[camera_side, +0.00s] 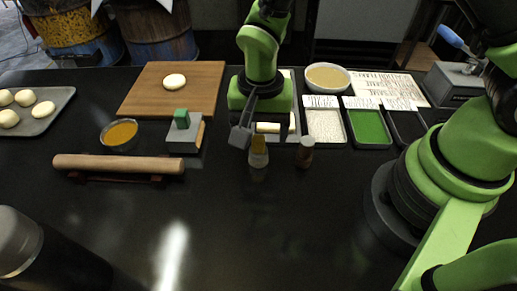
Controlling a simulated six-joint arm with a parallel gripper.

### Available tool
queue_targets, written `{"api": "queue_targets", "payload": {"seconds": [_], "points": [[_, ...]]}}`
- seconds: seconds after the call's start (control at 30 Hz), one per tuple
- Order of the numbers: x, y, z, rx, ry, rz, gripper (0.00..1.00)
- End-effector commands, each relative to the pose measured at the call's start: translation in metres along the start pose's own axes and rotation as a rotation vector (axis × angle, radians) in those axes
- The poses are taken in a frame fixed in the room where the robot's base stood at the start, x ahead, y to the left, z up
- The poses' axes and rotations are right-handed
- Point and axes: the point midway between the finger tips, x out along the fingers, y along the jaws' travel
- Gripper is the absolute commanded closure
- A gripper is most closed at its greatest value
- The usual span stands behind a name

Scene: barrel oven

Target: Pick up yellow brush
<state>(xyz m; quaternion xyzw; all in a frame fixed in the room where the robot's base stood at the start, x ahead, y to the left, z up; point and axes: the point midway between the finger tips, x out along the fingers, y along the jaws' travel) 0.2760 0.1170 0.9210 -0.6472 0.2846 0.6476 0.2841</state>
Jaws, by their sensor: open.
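My gripper (264,130) hangs above the black table near the middle of the view, pointing down. It is open, with one dark finger clearly seen at its left. A small upright item with a yellow top and a pale, clear lower part (258,151) stands just in front of it; I cannot tell whether this is the yellow brush or a bottle. A pale yellow bar (268,127) lies in a tray behind, partly hidden by my gripper. No contact between my gripper and these things can be made out.
A brown shaker (305,152) stands close on the right. A grey block with a green grip (185,131), an orange bowl (120,134) and a rolling pin (118,164) are left. Topping trays (367,126) and a large bowl (327,78) are right. The front table is mostly clear.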

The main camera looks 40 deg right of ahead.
Motion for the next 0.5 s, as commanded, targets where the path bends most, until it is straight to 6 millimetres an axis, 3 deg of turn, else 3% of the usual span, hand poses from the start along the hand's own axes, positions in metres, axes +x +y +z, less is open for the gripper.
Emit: {"api": "queue_targets", "payload": {"seconds": [0.5], "points": [[0.059, -0.003, 0.002, 0.000, -0.001, 0.001, 0.26]]}}
